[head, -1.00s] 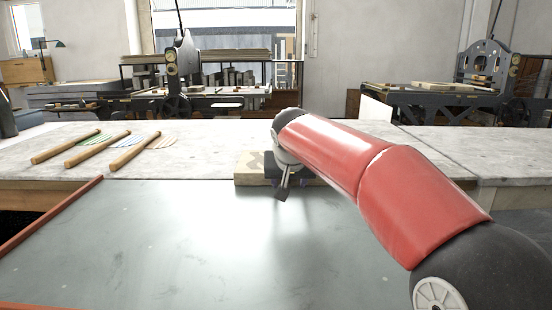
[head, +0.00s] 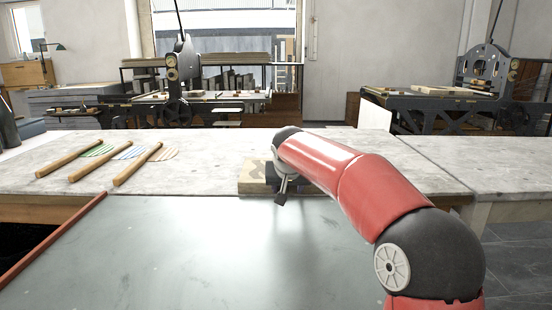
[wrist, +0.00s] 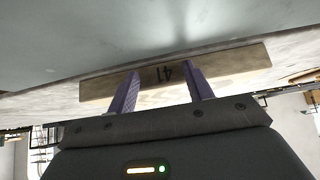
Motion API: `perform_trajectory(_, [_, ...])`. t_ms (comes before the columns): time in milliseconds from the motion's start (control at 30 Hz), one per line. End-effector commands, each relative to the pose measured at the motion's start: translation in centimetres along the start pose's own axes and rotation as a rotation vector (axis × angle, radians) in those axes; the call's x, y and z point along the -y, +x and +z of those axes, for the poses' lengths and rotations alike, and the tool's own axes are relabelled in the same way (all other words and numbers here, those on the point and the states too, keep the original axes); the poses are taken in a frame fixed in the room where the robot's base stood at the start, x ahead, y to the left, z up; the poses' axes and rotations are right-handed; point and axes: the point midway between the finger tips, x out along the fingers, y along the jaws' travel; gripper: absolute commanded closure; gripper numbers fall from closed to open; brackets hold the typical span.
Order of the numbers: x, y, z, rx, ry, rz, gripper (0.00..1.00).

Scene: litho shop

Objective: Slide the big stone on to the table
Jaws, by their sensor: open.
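The big stone (head: 254,181) is a pale beige slab at the near edge of the grey-topped table (head: 215,160), where the table meets the smooth grey metal bed (head: 160,260). My gripper (head: 281,197) is at the stone's near side, partly hidden by my red arm.
Several wooden-handled tools (head: 100,162) with striped fan-shaped ends lie on the table's left part. A red rail (head: 60,238) edges the bed on the left. Two presses stand behind, one left (head: 175,105), one right (head: 450,100). The table top between tools and stone is clear.

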Motion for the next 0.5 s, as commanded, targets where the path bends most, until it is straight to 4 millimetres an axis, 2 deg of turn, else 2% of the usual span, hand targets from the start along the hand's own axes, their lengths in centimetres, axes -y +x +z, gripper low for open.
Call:
perform_trajectory(33, [-0.06, -0.14, -0.54, -0.009, 0.001, 0.000, 0.49])
perform_trajectory(500, [-0.06, 0.34, -0.81, -0.009, 0.001, 0.000, 0.49])
